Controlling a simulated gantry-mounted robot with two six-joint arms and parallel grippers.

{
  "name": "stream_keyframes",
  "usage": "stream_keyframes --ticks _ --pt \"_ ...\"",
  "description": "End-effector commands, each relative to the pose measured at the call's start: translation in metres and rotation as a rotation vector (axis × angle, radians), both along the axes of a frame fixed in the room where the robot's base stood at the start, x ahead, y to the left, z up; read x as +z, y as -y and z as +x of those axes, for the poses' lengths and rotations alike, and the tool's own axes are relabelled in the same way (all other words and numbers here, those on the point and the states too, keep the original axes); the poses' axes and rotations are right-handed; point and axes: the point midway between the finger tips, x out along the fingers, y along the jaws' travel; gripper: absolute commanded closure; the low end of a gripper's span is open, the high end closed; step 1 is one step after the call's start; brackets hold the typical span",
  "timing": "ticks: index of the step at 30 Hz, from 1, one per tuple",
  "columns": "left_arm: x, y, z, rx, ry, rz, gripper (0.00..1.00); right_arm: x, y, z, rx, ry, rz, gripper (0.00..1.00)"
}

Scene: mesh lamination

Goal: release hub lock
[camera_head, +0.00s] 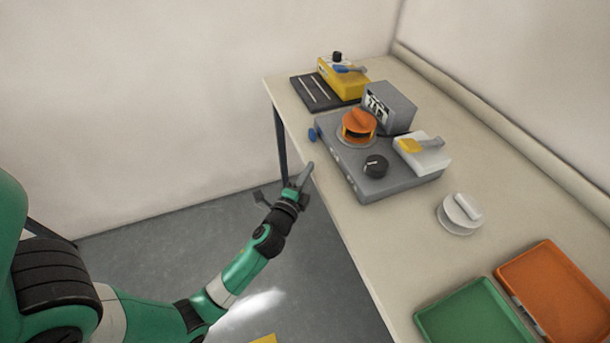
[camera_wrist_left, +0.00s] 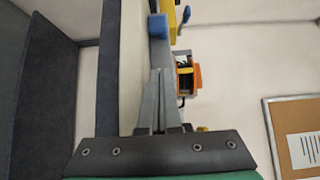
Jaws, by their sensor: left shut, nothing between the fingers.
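The grey machine (camera_head: 370,182) stands on the table and carries an orange hub (camera_head: 358,122) on a round mount. A small blue tab (camera_head: 312,134) sticks out from its left side; I cannot tell if it is the hub lock. In the left wrist view the blue tab (camera_wrist_left: 158,27) shows just beyond the fingertips, and the orange hub (camera_wrist_left: 197,77) is to their right. My left gripper (camera_head: 308,168) is shut and empty beside the table's left edge, apart from the tab. It also shows in the left wrist view (camera_wrist_left: 160,75). My right gripper is not in view.
A black knob (camera_head: 376,166), a grey display box (camera_head: 389,106) and a white block with a yellow lever (camera_head: 428,155) are at the machine. A yellow device (camera_head: 344,80) stands behind. A white round piece (camera_head: 460,215), green tray (camera_head: 470,318) and orange tray (camera_head: 555,290) are nearer.

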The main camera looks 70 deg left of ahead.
Motion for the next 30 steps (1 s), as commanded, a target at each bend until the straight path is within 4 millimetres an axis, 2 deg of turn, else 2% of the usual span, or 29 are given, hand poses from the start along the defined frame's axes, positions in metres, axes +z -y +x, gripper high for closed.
stream_keyframes --ticks 3,7,25,28,30 --pt "0.000 0.012 -0.012 -0.002 -0.001 -0.001 1.00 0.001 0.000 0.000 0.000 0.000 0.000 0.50" --pt "0.000 0.018 -0.018 -0.002 0.001 -0.001 1.00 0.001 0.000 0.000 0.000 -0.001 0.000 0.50" --pt "0.000 0.018 -0.018 -0.002 0.001 -0.001 1.00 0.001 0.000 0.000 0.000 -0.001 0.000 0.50" --pt "0.012 0.024 -0.012 -0.019 0.009 0.003 1.00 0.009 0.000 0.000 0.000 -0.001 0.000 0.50" --pt "0.035 0.031 0.002 -0.044 0.039 0.014 1.00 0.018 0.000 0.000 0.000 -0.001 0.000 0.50"
